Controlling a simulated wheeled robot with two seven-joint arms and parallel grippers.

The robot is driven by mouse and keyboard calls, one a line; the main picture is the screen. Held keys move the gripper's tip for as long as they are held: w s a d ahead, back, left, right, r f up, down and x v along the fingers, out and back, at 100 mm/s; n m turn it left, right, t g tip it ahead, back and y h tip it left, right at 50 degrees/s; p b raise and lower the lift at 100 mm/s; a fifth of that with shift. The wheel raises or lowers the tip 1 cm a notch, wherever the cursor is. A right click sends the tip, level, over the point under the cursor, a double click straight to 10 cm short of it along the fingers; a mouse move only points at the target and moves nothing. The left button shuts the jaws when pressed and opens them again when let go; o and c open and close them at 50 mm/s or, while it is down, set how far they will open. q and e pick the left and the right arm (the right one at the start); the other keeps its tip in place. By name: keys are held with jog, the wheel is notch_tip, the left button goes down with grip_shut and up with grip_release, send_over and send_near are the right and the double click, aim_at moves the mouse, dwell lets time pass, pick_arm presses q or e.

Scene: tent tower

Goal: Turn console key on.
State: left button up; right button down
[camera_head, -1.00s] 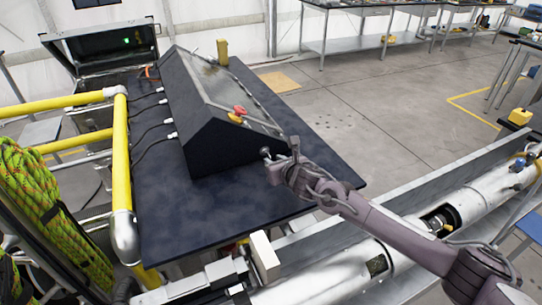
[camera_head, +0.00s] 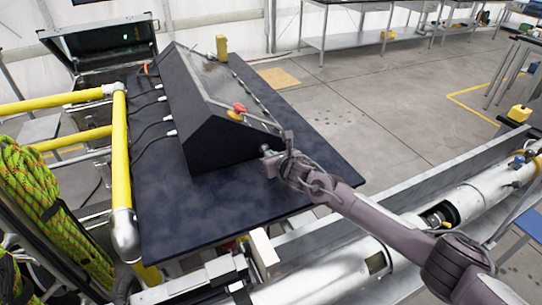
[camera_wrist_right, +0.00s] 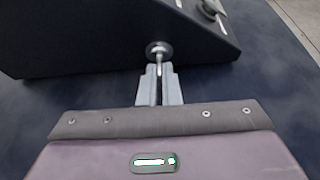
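The console (camera_head: 215,145) is a dark, slope-topped box on a dark blue table. Its key (camera_wrist_right: 159,66) sticks out of a round metal lock (camera_wrist_right: 158,50) on the near side panel, seen in the right wrist view. My right gripper (camera_head: 268,158) is at that side panel in the head view. In the right wrist view, the two grey fingers of my right gripper (camera_wrist_right: 159,84) are close together, one on each side of the thin key, and look shut on it. The fingers partly hide the key. My left gripper is not in view.
A red and yellow button (camera_head: 238,112) sits on the console's sloped face beside a metal rail. Yellow tube railings (camera_head: 119,150) and green rope (camera_head: 35,195) are at left. A silver pipe (camera_head: 340,275) runs below the table's right edge. The bare tabletop (camera_head: 190,210) is clear in front.

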jog(key=shift+f+m+y+b, duration=0.2)
jog(key=shift+m+y+b, duration=0.15)
jog(key=shift+b, duration=0.3)
jog(key=shift+d+f+m+g+y+b, duration=0.15)
jog(key=shift+m+g+y+b, duration=0.4)
jog(key=shift+b, duration=0.5)
jog(key=shift+w+d+m+y+b, duration=0.1)
jog(key=shift+m+y+b, duration=0.3)
jog(key=shift+m+b, duration=0.55)
jog(key=shift+m+y+b, duration=0.4)
jog(key=shift+m+b, duration=0.05)
jog(key=shift+b, duration=0.45)
jog(key=c, duration=1.6)
grip_release()
jog(key=shift+r, duration=0.2)
